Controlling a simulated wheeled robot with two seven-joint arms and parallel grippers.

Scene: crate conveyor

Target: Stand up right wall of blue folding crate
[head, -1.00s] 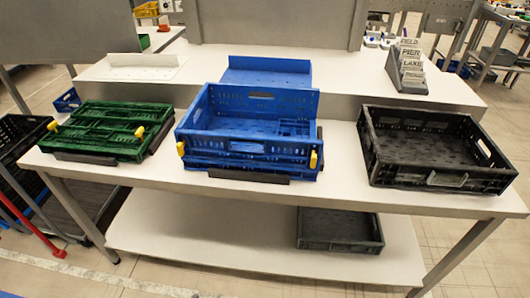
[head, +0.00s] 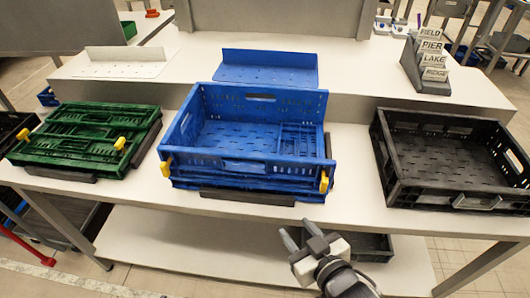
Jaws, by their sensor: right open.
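The blue folding crate (head: 240,170) stands on the table's middle, with yellow latches (head: 324,181) at its front corners. Its back wall (head: 285,101) is upright and its left wall (head: 183,125) also stands. Its right wall (head: 300,138) appears folded down flat inside, at the right of the crate floor. My right gripper (head: 296,230) is in front of the table edge, below and in front of the crate's front right corner. It is open, empty and apart from the crate. My left gripper is out of view.
A folded green crate (head: 80,140) lies to the left and an open black crate (head: 450,190) stands to the right. Bare table lies between the blue and black crates. A blue tray (head: 268,68) and card holder (head: 428,70) are on the raised shelf behind.

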